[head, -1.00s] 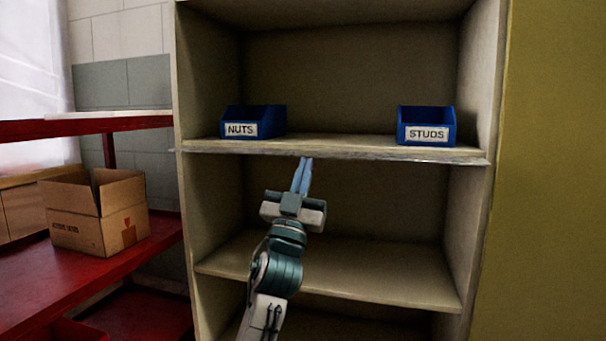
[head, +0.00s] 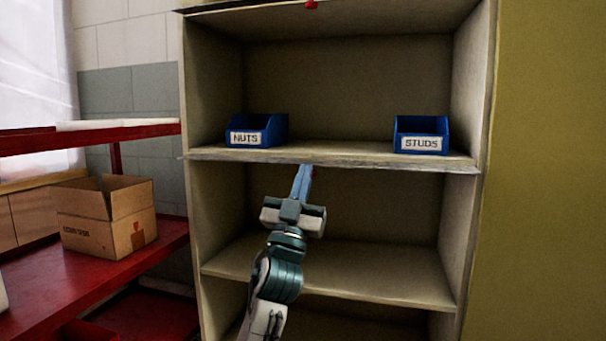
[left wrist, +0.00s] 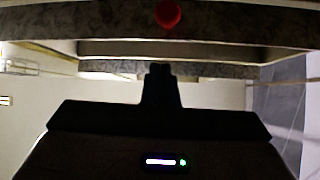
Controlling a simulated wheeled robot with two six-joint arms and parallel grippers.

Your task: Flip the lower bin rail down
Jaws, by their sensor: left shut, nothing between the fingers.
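The lower bin rail (head: 385,160) is a thin, worn grey strip along the front edge of the shelf that holds two blue bins. It sits low, and the bin fronts show above it. My left gripper (head: 305,168) is shut and empty, its fingers pointing up at the rail's underside near the middle. I cannot tell whether the tips touch it. In the left wrist view the dark fingers (left wrist: 160,72) overlap a grey strip, and a red knob (left wrist: 168,13) shows on another strip above. My right gripper is out of view.
The NUTS bin (head: 258,131) stands left and the STUDS bin (head: 421,136) right on the shelf. A red knob (head: 311,4) shows at the top edge. The compartment below is empty. A red rack with a cardboard box (head: 107,218) stands at the left.

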